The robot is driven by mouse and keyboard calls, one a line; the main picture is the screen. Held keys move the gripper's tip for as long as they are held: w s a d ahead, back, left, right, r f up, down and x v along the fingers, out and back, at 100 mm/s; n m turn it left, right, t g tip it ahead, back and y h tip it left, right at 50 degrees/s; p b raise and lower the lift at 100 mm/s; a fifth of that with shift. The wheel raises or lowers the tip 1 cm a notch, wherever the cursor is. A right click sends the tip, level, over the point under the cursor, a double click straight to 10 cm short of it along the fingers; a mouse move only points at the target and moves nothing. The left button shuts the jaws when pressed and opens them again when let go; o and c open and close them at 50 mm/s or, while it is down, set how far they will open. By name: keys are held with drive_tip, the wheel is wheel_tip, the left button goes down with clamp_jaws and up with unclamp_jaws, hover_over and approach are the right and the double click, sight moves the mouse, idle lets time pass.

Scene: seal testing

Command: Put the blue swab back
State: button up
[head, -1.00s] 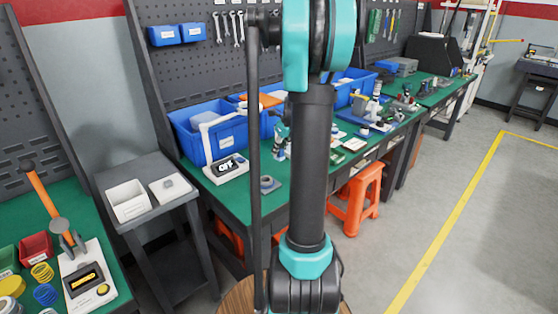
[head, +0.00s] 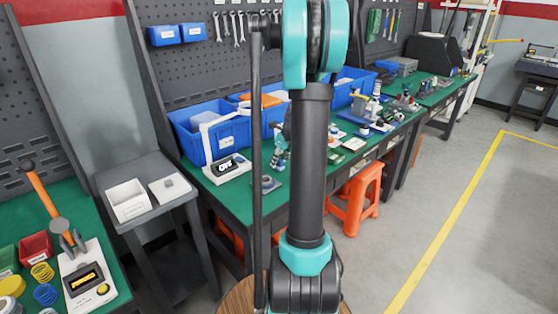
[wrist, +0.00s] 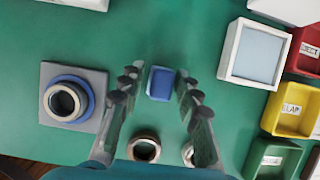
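A small blue rounded block, which looks like the blue swab (wrist: 161,83), shows on the green bench top in the wrist view. My gripper (wrist: 158,74) is open, with a finger on either side of the swab and a narrow gap at each side. The picture does not show how high the fingertips are above the bench. In the head view the swab cannot be made out, and my arm column hides part of the bench.
In the wrist view a grey plate (wrist: 47,75) with a blue and metal ring lies left. A white tray (wrist: 227,55) with a pale blue pad lies right, beside red (wrist: 303,62), yellow (wrist: 290,108) and green (wrist: 273,160) bins. A metal ring (wrist: 143,148) lies below.

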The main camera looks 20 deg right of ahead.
drive_tip(key=shift+r, duration=0.1)
drive_tip(key=v, duration=1.2)
drive_tip(key=shift+r, duration=0.1)
drive_tip(key=shift+d, duration=0.1)
